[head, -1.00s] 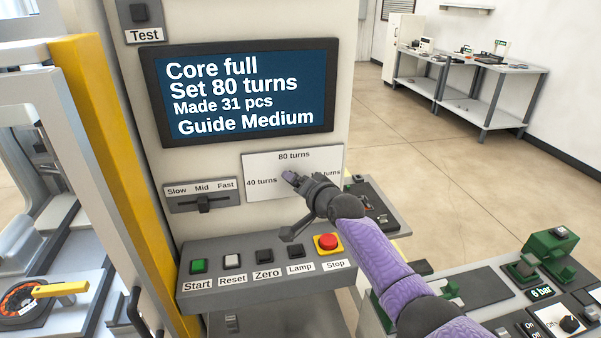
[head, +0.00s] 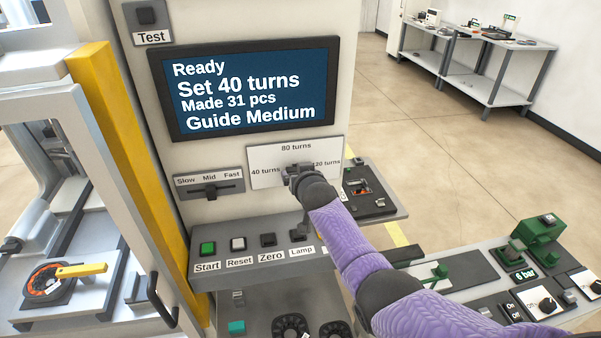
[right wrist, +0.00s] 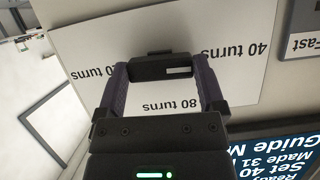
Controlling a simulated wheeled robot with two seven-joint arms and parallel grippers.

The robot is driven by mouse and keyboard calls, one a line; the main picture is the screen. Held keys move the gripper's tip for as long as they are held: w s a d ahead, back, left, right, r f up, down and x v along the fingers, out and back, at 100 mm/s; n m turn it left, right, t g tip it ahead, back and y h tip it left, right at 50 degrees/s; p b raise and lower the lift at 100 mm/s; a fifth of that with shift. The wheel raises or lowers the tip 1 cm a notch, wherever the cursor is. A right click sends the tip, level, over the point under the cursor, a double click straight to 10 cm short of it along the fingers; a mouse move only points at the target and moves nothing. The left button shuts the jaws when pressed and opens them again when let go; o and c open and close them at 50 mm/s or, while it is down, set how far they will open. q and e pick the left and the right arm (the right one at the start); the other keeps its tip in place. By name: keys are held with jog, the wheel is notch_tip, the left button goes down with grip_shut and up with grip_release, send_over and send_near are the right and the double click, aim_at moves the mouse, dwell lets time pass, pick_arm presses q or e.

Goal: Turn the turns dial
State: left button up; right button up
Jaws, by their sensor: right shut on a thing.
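The turns dial (right wrist: 160,68) is a black bar knob on a white plate (right wrist: 235,30) marked 40, 80 and 120 turns. Its white mark lies on the side toward the 40 turns label. My right gripper (right wrist: 162,82) is shut on the dial, one finger at each end. In the head view my right gripper (head: 296,174) is at the plate (head: 263,160) and hides the dial. The screen (head: 247,86) reads "Ready", "Set 40 turns", "Made 31 pcs", "Guide Medium". My left gripper is not in view.
Below the dial is a ledge with Start (head: 208,248), Reset (head: 238,244), Zero (head: 268,240) and Lamp buttons; my right arm covers the Stop button. A speed slider (head: 210,190) sits left of the plate. A yellow post (head: 120,140) stands at the left.

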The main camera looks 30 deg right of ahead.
jog(key=shift+f+n, duration=0.1)
jog(key=shift+n, duration=0.2)
dwell(0.4)
jog(key=o, duration=1)
jog(key=shift+c, duration=0.2)
jog(key=p+v, duration=0.4)
jog(key=v, duration=0.6)
jog(key=shift+a, duration=0.15)
jog(key=shift+w, duration=0.1)
